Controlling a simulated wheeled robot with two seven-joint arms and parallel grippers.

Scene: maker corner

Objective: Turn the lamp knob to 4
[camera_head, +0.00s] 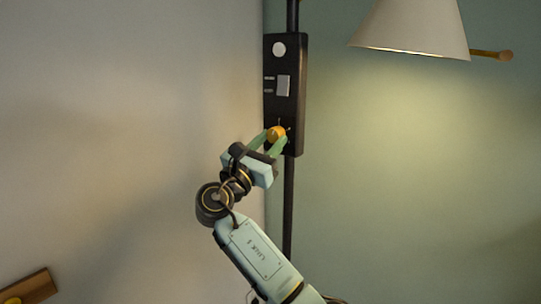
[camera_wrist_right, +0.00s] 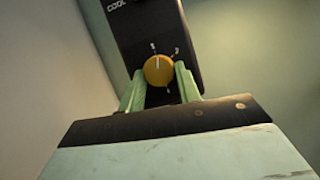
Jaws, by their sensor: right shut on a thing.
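The lamp knob (camera_head: 276,133) is a round orange-yellow dial low on a black control box (camera_head: 298,108) fixed to a dark pole. My right gripper (camera_head: 273,141) reaches it from below, with its green fingers shut on the knob's sides. In the right wrist view the knob (camera_wrist_right: 158,70) sits between the two fingertips (camera_wrist_right: 158,82). A pale pointer line on it points up, slightly left, near a mark at the top. Small marks ring the knob but are too small to read. My left gripper is out of view.
Above the knob the box carries a grey rocker switch (camera_head: 283,86) and a round white button (camera_head: 279,49). A cream lampshade (camera_head: 412,28) hangs at upper right, lit underneath. A pale wall stands close on the left. A wooden piece (camera_head: 28,287) shows at lower left.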

